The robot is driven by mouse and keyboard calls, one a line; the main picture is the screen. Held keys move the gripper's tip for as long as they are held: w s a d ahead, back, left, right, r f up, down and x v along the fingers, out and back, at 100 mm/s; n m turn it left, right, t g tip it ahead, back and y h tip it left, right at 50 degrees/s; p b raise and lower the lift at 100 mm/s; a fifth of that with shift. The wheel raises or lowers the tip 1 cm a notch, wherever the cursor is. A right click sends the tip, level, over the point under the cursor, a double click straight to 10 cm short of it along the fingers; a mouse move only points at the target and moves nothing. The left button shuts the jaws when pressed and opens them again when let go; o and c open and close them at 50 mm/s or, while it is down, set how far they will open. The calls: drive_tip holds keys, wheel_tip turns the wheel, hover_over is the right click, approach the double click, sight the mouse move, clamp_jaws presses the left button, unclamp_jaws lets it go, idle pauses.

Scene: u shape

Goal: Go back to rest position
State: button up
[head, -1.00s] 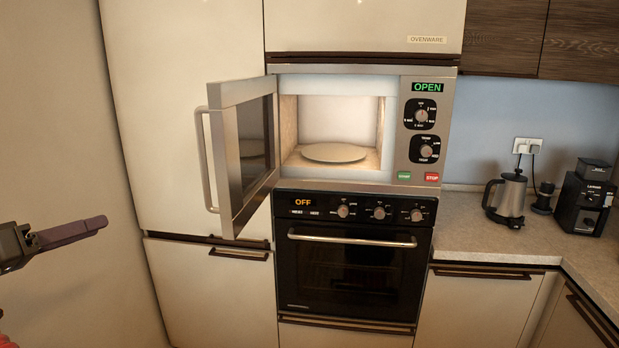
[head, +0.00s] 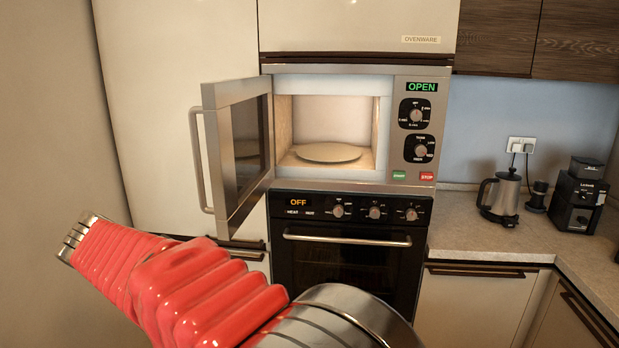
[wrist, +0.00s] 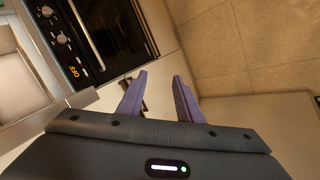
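My gripper (wrist: 160,97) shows in the wrist view with its two purple fingers apart and nothing between them. It points down toward the floor and the lower cabinets, clear of any object. In the head view my red arm crosses the lower left, and the gripper itself is out of that picture. The microwave (head: 335,125) is lit, with its display reading OPEN. Its door (head: 236,155) stands swung out to the left, and a round plate (head: 328,152) lies inside.
The black oven (head: 345,255) below the microwave is shut and reads OFF. It also shows tilted in the wrist view (wrist: 110,35). A kettle (head: 500,197) and a coffee machine (head: 578,195) stand on the right counter (head: 540,240). A plain wall (head: 50,120) is at left.

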drive_tip(key=s+d+f+m+y, duration=0.1)
drive_tip(key=s+d+m, duration=0.2)
drive_tip(key=s+d, duration=0.4)
drive_tip(key=s+d+f+m+g+y, duration=0.1)
drive_tip(key=s+d+m, duration=0.2)
drive_tip(key=s+d, duration=0.5)
drive_tip(key=s+d+m+y, duration=0.1)
drive_tip(key=s+d+m, duration=0.2)
drive_tip(key=d, duration=2.2)
drive_tip(key=s, duration=0.4)
drive_tip(key=shift+s+d+f, duration=0.25)
drive_tip(key=shift+d+f, duration=0.15)
